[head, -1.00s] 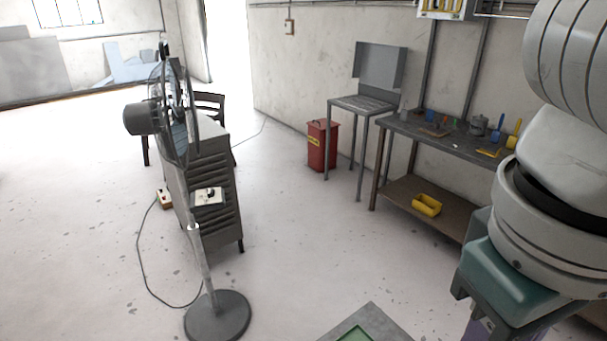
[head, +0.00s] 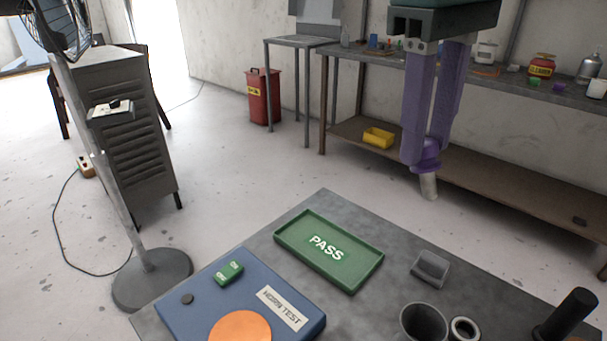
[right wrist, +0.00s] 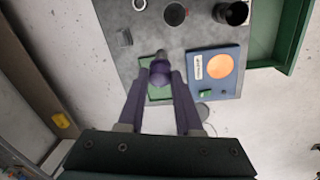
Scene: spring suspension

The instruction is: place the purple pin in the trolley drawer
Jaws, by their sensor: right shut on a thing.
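My right gripper (head: 430,150) hangs in the air with its long purple fingers pointing down, beyond the back edge of the grey tabletop in the head view. It is shut on the purple pin (head: 427,167), whose round purple head is between the fingertips and whose grey shank points down. The pin also shows in the right wrist view (right wrist: 161,68), in front of the green tray. A green open-topped compartment (right wrist: 268,62), which looks like the trolley drawer, juts out beside the table in the right wrist view. The drawer is not visible in the head view. My left gripper is not in view.
The grey table (head: 400,238) bears a green PASS tray (head: 285,238), a blue horn test box (head: 215,272), a small grey block (head: 430,267), a dark cup (head: 424,322) and a ring (head: 465,329). A fan stand (head: 150,280) and workbench (head: 500,185) stand beyond.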

